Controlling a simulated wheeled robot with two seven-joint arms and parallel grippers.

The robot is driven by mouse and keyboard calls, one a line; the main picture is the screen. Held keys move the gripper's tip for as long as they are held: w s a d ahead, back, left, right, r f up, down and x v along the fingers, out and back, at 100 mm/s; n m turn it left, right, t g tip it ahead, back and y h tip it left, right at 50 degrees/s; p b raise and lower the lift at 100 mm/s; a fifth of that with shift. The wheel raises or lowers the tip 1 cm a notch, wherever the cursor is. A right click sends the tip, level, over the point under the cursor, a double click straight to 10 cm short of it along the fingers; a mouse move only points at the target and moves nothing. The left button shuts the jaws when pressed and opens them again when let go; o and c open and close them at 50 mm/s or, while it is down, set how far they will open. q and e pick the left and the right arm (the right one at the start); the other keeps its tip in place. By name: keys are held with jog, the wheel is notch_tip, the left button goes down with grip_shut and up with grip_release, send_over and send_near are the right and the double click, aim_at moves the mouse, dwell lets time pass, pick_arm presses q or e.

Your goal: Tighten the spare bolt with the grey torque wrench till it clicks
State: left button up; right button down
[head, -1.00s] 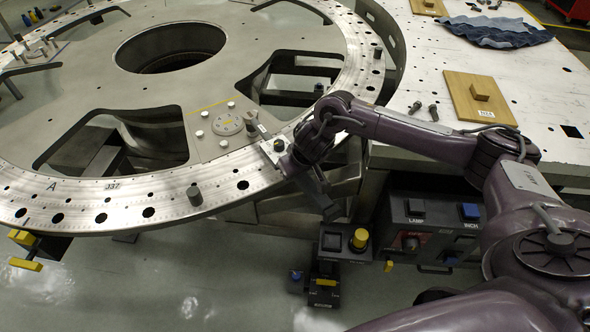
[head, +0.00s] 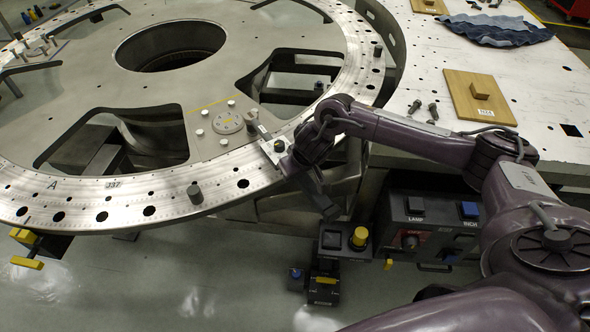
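My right arm reaches over the turret plate (head: 120,187) from the right. Its gripper (head: 289,163) is at the plate's near right rim, mostly hidden by the wrist; its fingers cannot be made out. A light metal strip (head: 266,136) lies on the rim there, with a dark bolt head (head: 279,146) at its near end. A dark grey bar (head: 322,200) slants down below the wrist; I cannot tell whether it is the torque wrench or part of the gripper. Two loose dark bolts (head: 415,107) (head: 433,111) lie on the white table. My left gripper is not in view.
A round dial (head: 228,122) sits on the plate's grey panel. A control box (head: 430,225) with lamp and inch labels stands below the white table (head: 440,65).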

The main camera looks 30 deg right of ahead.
jog(key=shift+w+f, duration=0.1)
jog(key=shift+w, duration=0.05)
dwell(0.8)
jog(key=shift+a, duration=0.1)
jog(key=shift+a+m+h+p, duration=0.2)
jog(key=shift+a+m+p, duration=0.35)
jog(key=shift+a+p, duration=0.7)
jog(key=shift+a+m+h+p, duration=0.2)
jog(key=shift+a+m+p, duration=0.35)
jog(key=shift+a+p, duration=0.7)
jog(key=shift+a+p, duration=0.1)
jog(key=shift+p, duration=0.2)
jog(key=shift+w+a+m+p, duration=0.2)
jog(key=shift+a+m+p, duration=0.5)
jog(key=shift+a+p, duration=0.4)
jog(key=shift+w+a+m+h+p, duration=0.15)
jog(key=shift+a+m+h+p, duration=0.1)
jog(key=shift+a, duration=0.35)
jog(key=shift+w+a+m+h+p, duration=0.15)
jog(key=shift+a+m+p, duration=0.1)
jog(key=shift+a, duration=0.3)
jog(key=shift+a, duration=0.35)
